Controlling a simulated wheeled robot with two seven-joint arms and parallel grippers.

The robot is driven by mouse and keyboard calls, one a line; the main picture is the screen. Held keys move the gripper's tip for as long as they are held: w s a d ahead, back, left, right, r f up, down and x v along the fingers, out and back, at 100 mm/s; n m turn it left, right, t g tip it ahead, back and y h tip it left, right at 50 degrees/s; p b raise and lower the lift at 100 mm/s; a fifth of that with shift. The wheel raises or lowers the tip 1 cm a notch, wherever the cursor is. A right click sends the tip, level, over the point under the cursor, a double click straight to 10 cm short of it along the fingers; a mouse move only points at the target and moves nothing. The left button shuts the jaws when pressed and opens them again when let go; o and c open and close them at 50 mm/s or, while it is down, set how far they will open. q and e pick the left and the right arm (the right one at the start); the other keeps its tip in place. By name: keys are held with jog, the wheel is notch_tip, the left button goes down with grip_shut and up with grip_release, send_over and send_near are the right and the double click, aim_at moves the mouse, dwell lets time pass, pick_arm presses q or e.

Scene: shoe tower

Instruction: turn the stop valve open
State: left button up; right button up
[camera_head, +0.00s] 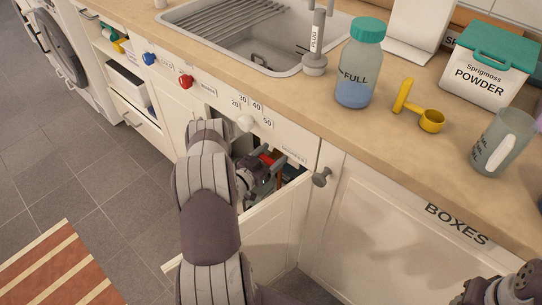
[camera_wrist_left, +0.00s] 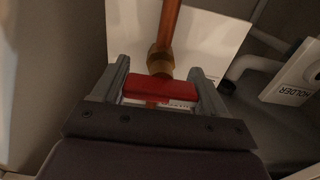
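The stop valve has a red bar handle (camera_wrist_left: 160,88) on a brass fitting (camera_wrist_left: 160,62) of a copper pipe (camera_wrist_left: 169,25). In the left wrist view the bar lies across the pipe. My left gripper (camera_wrist_left: 160,84) has one finger at each end of the bar, with no clear gap, and seems shut on it. In the head view my left gripper (camera_head: 268,167) reaches into the open cabinet under the sink, with a bit of the red handle (camera_head: 267,158) visible. My right gripper (camera_head: 508,290) shows only in part at the lower right corner; its fingertips are unclear.
The open cabinet door (camera_head: 278,232) stands close to my left arm. A white box marked HOLDER (camera_wrist_left: 297,75) sits inside at right.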

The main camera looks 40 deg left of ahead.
pick_arm(q)
jog(key=shift+m, duration=0.3)
jog(key=shift+c, duration=0.3)
jog(key=m, duration=0.4)
jog(key=shift+d, duration=0.1)
jog(key=m+b, duration=0.1)
jog(key=m, duration=0.3)
jog(key=shift+d+f+m, duration=0.1)
jog(key=shift+f+m, duration=0.05)
jog(key=shift+m, duration=0.15)
jog(key=m, duration=0.4)
jog(key=shift+f+b, duration=0.1)
jog(key=shift+b, duration=0.2)
jog(key=shift+d+f+m+b, duration=0.1)
jog(key=shift+m+b, duration=0.25)
jog(key=shift+m, duration=1.95)
jog(key=o, duration=1)
jog(key=shift+s, duration=0.1)
